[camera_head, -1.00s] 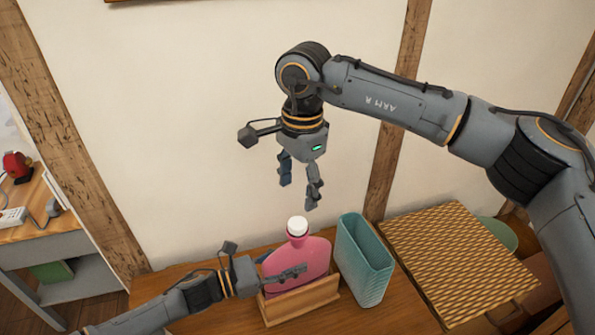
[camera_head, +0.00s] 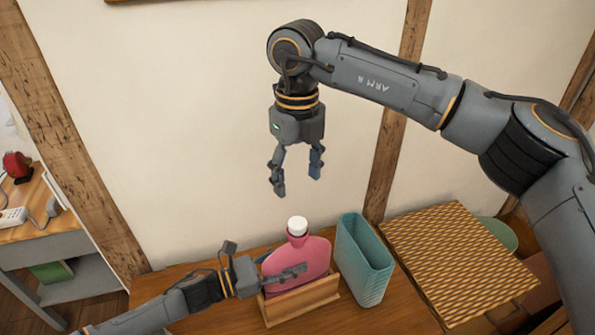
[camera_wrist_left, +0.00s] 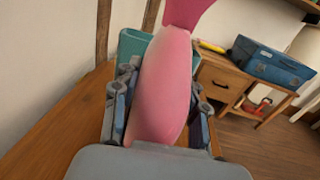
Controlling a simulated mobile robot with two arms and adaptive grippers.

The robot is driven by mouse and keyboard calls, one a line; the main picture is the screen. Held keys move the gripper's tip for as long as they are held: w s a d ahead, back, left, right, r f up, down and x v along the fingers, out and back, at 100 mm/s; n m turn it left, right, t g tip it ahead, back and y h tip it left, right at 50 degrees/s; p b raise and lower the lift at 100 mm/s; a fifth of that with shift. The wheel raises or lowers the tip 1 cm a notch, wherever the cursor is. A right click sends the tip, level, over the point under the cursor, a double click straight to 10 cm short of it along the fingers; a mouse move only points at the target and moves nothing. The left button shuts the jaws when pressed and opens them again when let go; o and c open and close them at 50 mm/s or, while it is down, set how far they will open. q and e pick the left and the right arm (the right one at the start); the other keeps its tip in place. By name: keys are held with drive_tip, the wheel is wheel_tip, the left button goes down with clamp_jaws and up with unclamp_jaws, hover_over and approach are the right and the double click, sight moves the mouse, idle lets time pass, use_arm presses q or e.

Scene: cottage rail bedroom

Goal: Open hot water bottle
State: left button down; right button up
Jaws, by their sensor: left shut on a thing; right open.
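The pink hot water bottle (camera_head: 312,256) stands upright in a wooden holder (camera_head: 301,301) on the table, with its white cap (camera_head: 297,225) on its neck. My left gripper (camera_head: 292,273) is shut on the bottle's body, reaching in from the left. In the left wrist view the pink body (camera_wrist_left: 163,88) sits between both fingers; the cap is out of that view. My right gripper (camera_head: 297,187) is open and empty, pointing down above the cap with a clear gap.
A teal bin (camera_head: 364,262) stands close to the right of the bottle. A woven mat or panel (camera_head: 455,262) lies right of it. A plain wall is behind. A side desk (camera_head: 45,232) with a red object (camera_head: 17,166) is at far left.

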sight(297, 221)
wheel_tip(297, 221, down, 12)
drive_tip(key=shift+r, duration=0.15)
idle(0.4)
clamp_jaws()
drive_tip(key=n, duration=0.6)
drive_tip(key=shift+r, duration=0.25)
idle(0.4)
drive_tip(key=shift+r, duration=0.9)
drive_tip(key=shift+r, duration=0.1)
drive_tip(key=shift+r, duration=1.95)
use_arm(q)
drive_tip(key=c, duration=0.7)
unclamp_jaws()
